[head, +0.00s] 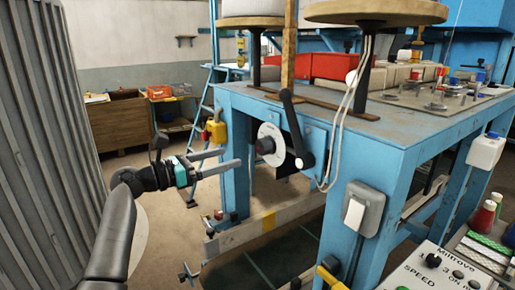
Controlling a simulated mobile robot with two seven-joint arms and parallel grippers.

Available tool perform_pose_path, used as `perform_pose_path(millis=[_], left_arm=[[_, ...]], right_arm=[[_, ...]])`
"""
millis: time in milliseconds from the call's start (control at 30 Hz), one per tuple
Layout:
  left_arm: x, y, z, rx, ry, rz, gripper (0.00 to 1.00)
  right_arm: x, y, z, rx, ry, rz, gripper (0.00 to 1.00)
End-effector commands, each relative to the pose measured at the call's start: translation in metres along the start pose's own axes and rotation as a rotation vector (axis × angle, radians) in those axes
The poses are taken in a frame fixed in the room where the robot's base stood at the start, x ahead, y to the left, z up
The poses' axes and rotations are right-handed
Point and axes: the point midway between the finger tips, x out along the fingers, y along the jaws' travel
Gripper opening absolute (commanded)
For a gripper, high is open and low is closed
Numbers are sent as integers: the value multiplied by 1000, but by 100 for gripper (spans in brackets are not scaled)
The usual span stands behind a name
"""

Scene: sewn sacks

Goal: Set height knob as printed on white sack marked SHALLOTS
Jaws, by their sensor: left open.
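No height label is readable there. My left gripper (232,157) is open and empty, its two fingers pointing right toward the dial. It appears a short way left of the dial, with a gap between them. A black crank arm (292,122) with a pale end hangs just right of the dial. No sack marked SHALLOTS can be made out. My right gripper is not in view.
A control panel (440,272) with SPEED printed on it is at the bottom right. A grey switch box (366,208) is on the table's front leg. Looped pale cables (345,105) hang beside the crank. A grey corrugated panel (40,130) stands at the left.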

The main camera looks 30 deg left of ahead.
Motion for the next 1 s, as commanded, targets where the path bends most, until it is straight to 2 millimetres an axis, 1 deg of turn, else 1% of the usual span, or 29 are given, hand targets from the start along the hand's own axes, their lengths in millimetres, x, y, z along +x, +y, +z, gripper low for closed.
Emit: perform_pose_path(millis=[33, 100, 300, 400, 500, 700, 967, 1000], left_arm=[[12, 0, 2, -2, -4, -1, 87], [27, 0, 2, -3, -3, -1, 87], [67, 0, 1, -2, -2, 0, 87], [83, 0, 1, 0, -1, -1, 87], [93, 0, 0, 0, 0, 1, 87], [104, 0, -1, 1, 1, 0, 87], [104, 0, -1, 2, 2, 0, 87], [104, 0, -1, 2, 2, 0, 82]], right_arm=[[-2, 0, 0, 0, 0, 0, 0], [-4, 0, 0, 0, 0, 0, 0], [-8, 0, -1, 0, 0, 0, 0], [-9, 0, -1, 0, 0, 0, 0], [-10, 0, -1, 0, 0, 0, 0], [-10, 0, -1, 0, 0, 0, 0], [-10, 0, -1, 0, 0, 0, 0], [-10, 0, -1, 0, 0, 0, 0]])
